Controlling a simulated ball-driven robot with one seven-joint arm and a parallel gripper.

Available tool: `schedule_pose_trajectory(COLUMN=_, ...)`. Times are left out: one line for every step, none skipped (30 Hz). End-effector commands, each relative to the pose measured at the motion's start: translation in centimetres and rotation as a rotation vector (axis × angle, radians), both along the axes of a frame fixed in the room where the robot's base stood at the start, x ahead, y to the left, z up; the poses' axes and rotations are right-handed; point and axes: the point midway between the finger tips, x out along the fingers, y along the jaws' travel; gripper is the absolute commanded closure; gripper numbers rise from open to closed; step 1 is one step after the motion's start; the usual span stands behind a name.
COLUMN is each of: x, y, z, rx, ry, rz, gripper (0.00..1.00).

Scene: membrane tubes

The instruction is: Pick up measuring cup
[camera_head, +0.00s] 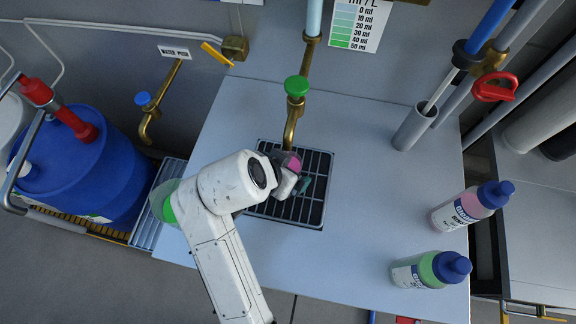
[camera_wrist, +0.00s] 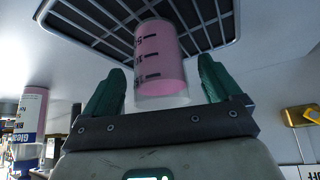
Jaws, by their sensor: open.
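The measuring cup (camera_wrist: 158,60) is a clear cylinder with dark graduation marks and pink liquid. In the wrist view it stands between the two green fingers of my gripper (camera_wrist: 158,82), over the dark drain grate (camera_wrist: 90,22). The fingers are open, with a small gap visible at each side of the cup. In the head view the cup (camera_head: 294,162) is a small pink patch at the grate, partly hidden by my gripper (camera_head: 302,182) and arm. Whether the cup touches the grate is hard to tell.
A brass tap with a green knob (camera_head: 296,87) stands just behind the cup. A pink bottle (camera_head: 470,206) and a green bottle (camera_head: 430,269) stand at the right. A grey tube holder (camera_head: 414,127) is at the back right. A blue barrel (camera_head: 80,170) is at the left.

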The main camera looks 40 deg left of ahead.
Motion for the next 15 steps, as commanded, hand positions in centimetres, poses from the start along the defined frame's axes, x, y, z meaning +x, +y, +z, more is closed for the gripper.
schedule_pose_trajectory(x=0.4, y=0.1, z=-0.5, rx=-0.003, ry=0.002, rz=0.0, gripper=0.09)
schedule_pose_trajectory(x=0.6, y=0.1, z=-0.8, rx=-0.002, ry=0.002, rz=0.0, gripper=0.09)
schedule_pose_trajectory(x=0.8, y=0.2, z=-1.2, rx=-0.002, ry=0.002, rz=0.0, gripper=0.09)
schedule_pose_trajectory(x=1.0, y=0.2, z=-1.4, rx=-0.001, ry=0.001, rz=-0.001, gripper=0.09)
schedule_pose_trajectory(x=1.1, y=0.2, z=-1.6, rx=0.0, ry=0.001, rz=0.0, gripper=0.09)
schedule_pose_trajectory(x=1.2, y=0.2, z=-1.8, rx=0.0, ry=0.001, rz=0.0, gripper=0.09)
schedule_pose_trajectory(x=1.2, y=0.2, z=-1.9, rx=0.0, ry=0.001, rz=-0.001, gripper=0.09)
schedule_pose_trajectory(x=1.3, y=0.2, z=-1.9, rx=0.001, ry=0.001, rz=0.0, gripper=0.09)
schedule_pose_trajectory(x=1.3, y=0.2, z=-1.9, rx=0.001, ry=0.0, rz=0.0, gripper=0.09)
schedule_pose_trajectory(x=1.3, y=0.2, z=-1.9, rx=0.001, ry=0.0, rz=0.0, gripper=0.09)
schedule_pose_trajectory(x=1.3, y=0.2, z=-1.9, rx=0.001, ry=0.0, rz=0.0, gripper=0.09)
schedule_pose_trajectory(x=1.3, y=0.2, z=-1.9, rx=0.001, ry=0.0, rz=0.0, gripper=0.09)
schedule_pose_trajectory(x=1.3, y=0.2, z=-1.9, rx=0.001, ry=0.0, rz=0.0, gripper=0.09)
schedule_pose_trajectory(x=1.3, y=0.2, z=-1.9, rx=0.001, ry=0.0, rz=0.0, gripper=0.11)
schedule_pose_trajectory(x=1.3, y=0.2, z=-1.9, rx=0.001, ry=0.0, rz=0.0, gripper=0.15)
